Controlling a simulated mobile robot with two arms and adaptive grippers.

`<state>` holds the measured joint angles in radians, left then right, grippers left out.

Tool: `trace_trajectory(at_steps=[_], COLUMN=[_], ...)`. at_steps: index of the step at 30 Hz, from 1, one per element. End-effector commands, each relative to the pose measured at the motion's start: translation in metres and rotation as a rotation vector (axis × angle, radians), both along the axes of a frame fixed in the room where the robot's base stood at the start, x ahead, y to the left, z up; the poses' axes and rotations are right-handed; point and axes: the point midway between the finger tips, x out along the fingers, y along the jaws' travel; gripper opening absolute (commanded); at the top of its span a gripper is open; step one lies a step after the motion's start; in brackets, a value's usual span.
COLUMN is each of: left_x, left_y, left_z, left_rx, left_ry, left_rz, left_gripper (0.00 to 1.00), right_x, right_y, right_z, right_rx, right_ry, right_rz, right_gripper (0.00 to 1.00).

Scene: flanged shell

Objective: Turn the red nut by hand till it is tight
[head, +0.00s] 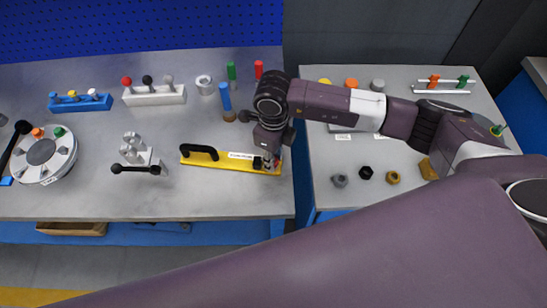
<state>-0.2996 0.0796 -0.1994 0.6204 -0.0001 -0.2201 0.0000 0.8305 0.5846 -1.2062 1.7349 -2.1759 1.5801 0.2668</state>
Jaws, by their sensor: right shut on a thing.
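I cannot pick out a red nut for certain. A round flanged shell (42,155) at the far left carries an orange piece (37,132) and a green piece (59,131) on its rim. My right gripper (269,163) is at the right end of a yellow bar (215,164) with a black handle, near the bench's right edge. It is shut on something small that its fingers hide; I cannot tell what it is. My left gripper is not in view.
A grey stand with a black lever (136,169) is left of the bar. Knob racks (153,95) and coloured pegs (225,97) stand behind. Several loose nuts (366,173) lie on the right table, across a gap. The front middle of the left bench is clear.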

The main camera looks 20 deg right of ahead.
Motion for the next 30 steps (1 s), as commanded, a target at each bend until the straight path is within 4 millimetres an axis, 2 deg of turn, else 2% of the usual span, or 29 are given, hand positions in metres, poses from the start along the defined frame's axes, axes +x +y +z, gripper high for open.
trace_trajectory(at_steps=[27,28,30], left_x=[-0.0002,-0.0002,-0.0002], left_y=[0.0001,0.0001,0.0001], left_z=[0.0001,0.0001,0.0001], left_rx=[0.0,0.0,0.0], left_ry=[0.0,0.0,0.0], left_rz=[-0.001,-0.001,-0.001], left_gripper=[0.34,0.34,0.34], right_x=[0.0007,0.0007,0.0007], right_y=[0.0011,0.0011,0.001], right_z=[0.0009,0.0009,0.0008], right_rx=[0.003,0.003,0.002], right_ry=[-0.003,-0.003,-0.002], right_rz=[0.003,0.002,0.002], right_gripper=[0.0,0.27,0.35])
